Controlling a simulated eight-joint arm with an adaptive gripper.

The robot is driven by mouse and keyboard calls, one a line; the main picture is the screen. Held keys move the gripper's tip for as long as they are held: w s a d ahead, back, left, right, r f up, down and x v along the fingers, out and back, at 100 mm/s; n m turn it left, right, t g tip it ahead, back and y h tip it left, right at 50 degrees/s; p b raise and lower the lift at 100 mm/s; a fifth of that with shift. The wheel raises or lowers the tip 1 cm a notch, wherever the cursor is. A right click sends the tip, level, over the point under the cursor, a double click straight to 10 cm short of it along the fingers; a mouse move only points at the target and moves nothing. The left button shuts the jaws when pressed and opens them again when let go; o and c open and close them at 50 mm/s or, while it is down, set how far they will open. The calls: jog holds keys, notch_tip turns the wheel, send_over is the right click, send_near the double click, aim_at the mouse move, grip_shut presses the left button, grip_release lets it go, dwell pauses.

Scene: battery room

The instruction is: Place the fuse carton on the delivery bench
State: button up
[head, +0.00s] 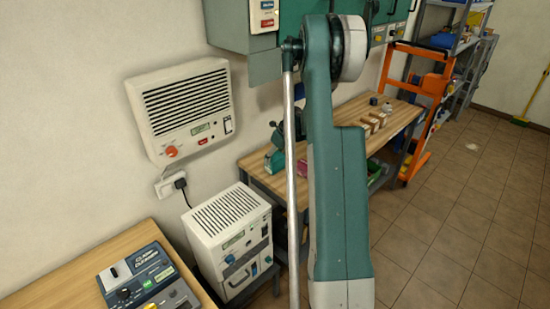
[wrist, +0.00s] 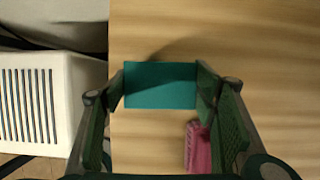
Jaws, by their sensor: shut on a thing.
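The wrist view shows a teal box (wrist: 160,84), apparently the fuse carton, between the two fingers of my gripper (wrist: 160,92). My gripper is shut on it. Under it is a light wooden bench top (wrist: 250,40), with a shadow beside the box. I cannot tell whether the box touches the wood. In the head view my gripper (head: 279,138) is partly hidden behind my arm, over the left part of a wooden bench (head: 345,118). The teal box (head: 275,160) shows just below it. No label tells whether this is the delivery bench.
A pink object (wrist: 197,147) lies on the bench close to the right finger. Small brown boxes (head: 372,122) stand further along the bench. A white vented unit (head: 232,240) stands left of the bench. An orange trolley (head: 425,95) is beyond its far end.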

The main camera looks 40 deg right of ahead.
jog(key=o, duration=1.1)
jog(key=shift+o, duration=0.2)
jog(key=shift+r, duration=0.15)
jog(key=v, duration=1.2)
jog(key=shift+a, duration=0.1)
